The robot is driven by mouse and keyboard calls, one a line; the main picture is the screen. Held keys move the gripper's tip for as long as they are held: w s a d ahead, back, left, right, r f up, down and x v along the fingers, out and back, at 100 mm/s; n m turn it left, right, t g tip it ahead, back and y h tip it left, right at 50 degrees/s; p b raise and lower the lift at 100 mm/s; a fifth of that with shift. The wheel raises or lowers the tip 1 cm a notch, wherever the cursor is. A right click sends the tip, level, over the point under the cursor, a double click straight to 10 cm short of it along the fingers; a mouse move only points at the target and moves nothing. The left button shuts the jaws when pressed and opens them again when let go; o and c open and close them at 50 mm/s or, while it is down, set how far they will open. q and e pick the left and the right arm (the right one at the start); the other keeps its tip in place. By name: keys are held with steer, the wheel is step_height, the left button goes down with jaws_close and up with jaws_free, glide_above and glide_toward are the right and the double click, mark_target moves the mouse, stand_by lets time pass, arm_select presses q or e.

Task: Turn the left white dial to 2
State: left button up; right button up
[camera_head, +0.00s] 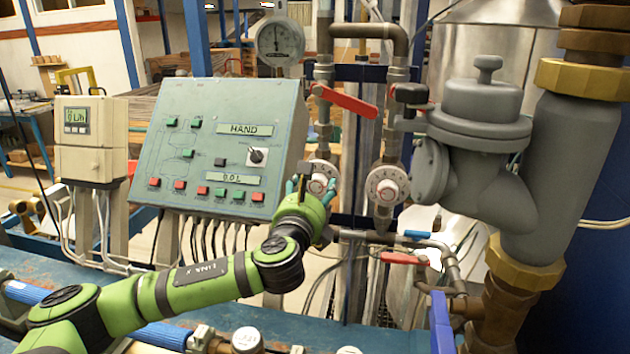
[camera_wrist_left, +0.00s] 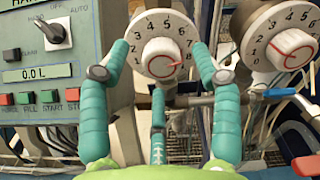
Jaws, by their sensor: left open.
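The left white dial (camera_head: 318,184) sits on a pipe just right of the control panel. In the left wrist view this dial (camera_wrist_left: 162,58) has a numbered white ring and a central knob. A red mark on the knob points to the right and slightly down, below the 7. My left gripper (camera_head: 303,188) is in front of the dial. Its teal fingers (camera_wrist_left: 160,62) are open, one on each side of the knob; I cannot tell whether they touch it. A similar right dial (camera_head: 387,188) shows beside it, also in the wrist view (camera_wrist_left: 291,49). My right gripper is out of view.
The sloped control panel (camera_head: 216,146) with buttons and a switch stands close on the left. A red lever (camera_head: 345,101) is above the dials. Blue (camera_head: 417,235) and red (camera_head: 402,259) valve handles are below right. A large grey valve (camera_head: 481,110) stands at right.

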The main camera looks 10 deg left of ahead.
mark_target(317, 185)
arm_select(q)
steer(key=shift+w+f, duration=0.2)
steer(key=shift+w, duration=1)
steer(key=shift+s, duration=0.1)
steer(key=c, duration=1.1)
steer(key=shift+r, duration=0.1)
steer(key=shift+c, duration=0.2)
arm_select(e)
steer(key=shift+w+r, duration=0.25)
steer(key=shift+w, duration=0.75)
